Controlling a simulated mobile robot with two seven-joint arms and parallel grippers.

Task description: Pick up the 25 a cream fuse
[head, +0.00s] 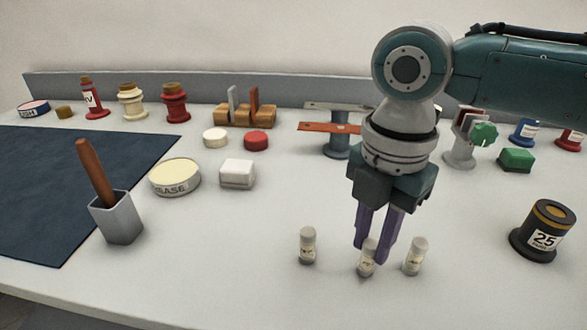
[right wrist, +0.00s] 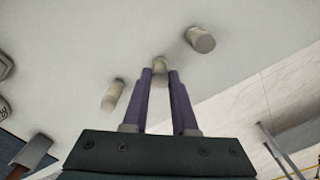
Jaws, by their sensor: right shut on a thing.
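Three small cream fuses stand upright in a row near the front of the table: a left one (head: 308,246), a middle one (head: 366,262) and a right one (head: 415,256). Their labels are too small to read. My right gripper (head: 374,252) points down with its purple fingers shut on the middle fuse, which stands at table level. In the right wrist view the middle fuse (right wrist: 160,72) sits between the fingertips (right wrist: 160,78), with the other two fuses (right wrist: 113,95) (right wrist: 201,40) apart on either side. My left gripper is not in view.
A black "25" pot (head: 541,232) stands at the right. A grey cup with a brown handle (head: 117,217), a cream lid (head: 175,177) and a white block (head: 237,174) stand at the left, by a dark mat (head: 70,180). Coloured parts line the back.

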